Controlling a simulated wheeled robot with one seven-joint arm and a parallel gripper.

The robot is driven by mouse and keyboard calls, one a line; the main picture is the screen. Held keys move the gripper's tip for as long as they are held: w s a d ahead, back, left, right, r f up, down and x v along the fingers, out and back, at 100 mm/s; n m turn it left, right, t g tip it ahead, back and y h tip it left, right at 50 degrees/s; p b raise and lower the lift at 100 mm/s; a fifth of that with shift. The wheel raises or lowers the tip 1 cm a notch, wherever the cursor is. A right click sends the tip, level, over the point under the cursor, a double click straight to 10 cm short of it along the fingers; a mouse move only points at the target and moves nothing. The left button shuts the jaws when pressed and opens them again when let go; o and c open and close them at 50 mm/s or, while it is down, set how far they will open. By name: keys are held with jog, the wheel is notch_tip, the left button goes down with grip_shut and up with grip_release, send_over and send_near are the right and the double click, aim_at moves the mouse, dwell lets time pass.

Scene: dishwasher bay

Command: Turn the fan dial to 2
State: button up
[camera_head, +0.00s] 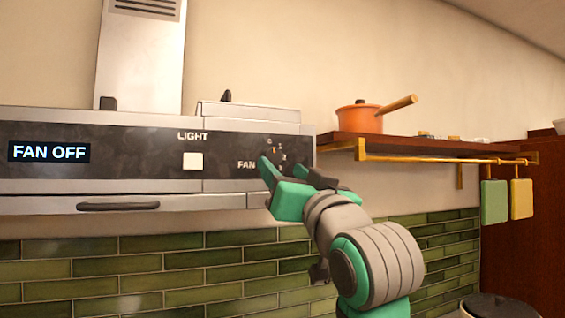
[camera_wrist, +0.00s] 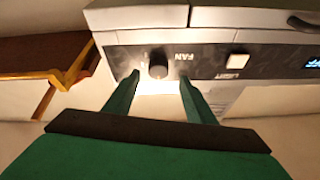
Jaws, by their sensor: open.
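The fan dial is a dark round knob (camera_wrist: 158,68) on the hood's black front panel, right of the FAN label. In the wrist view it lies between and beyond the two green fingertips of my gripper (camera_wrist: 158,82), with a gap on each side. My gripper (camera_head: 284,170) is open at the right end of the panel in the head view. There it covers most of the dial and some of its markings. I cannot tell which mark the dial points to. The display (camera_head: 49,152) reads FAN OFF.
A square LIGHT button (camera_head: 193,161) sits left of the dial. A wooden shelf (camera_head: 440,146) with a brass rail (camera_head: 430,159) is close on the right, bearing an orange pan (camera_head: 360,120). Green and yellow cloths or boards (camera_head: 494,202) hang from the rail.

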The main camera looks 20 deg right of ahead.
aim_at(274, 159)
jog(key=x, duration=0.4)
jog(key=shift+w+d+r, duration=0.2)
jog(key=shift+w+r, duration=0.1)
jog(key=shift+w, duration=0.4)
jog(key=shift+a, duration=0.1)
jog(key=shift+c, duration=0.3)
